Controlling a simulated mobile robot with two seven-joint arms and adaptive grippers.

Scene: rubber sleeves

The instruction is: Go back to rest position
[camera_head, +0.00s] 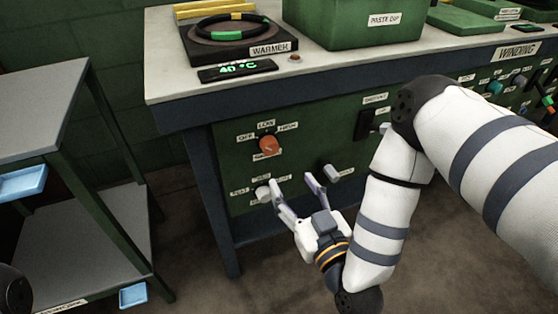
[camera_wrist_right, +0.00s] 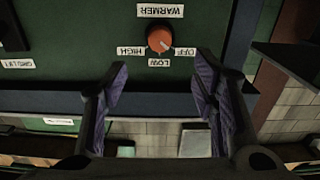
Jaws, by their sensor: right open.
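My right gripper (camera_head: 298,197) is open and empty in front of the green panel below the workbench, between two grey-white knobs. Its two fingers also show spread apart in the right wrist view (camera_wrist_right: 158,90), with nothing between them. The orange warmer knob (camera_head: 268,145) is up and left of the gripper in the head view. It also shows in the right wrist view (camera_wrist_right: 160,39), where its labels appear upside down. My right arm (camera_head: 385,210) comes in from the right in the head view. A dark rounded part at the lower left edge does not show a left gripper.
The workbench (camera_head: 180,85) carries a warmer (camera_head: 235,45) with a black ring and a green bin (camera_head: 350,25). Its display reads 40 °C. A shelf rack (camera_head: 40,105) with blue label holders stands at the left. Bare floor (camera_head: 195,250) lies between rack and bench.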

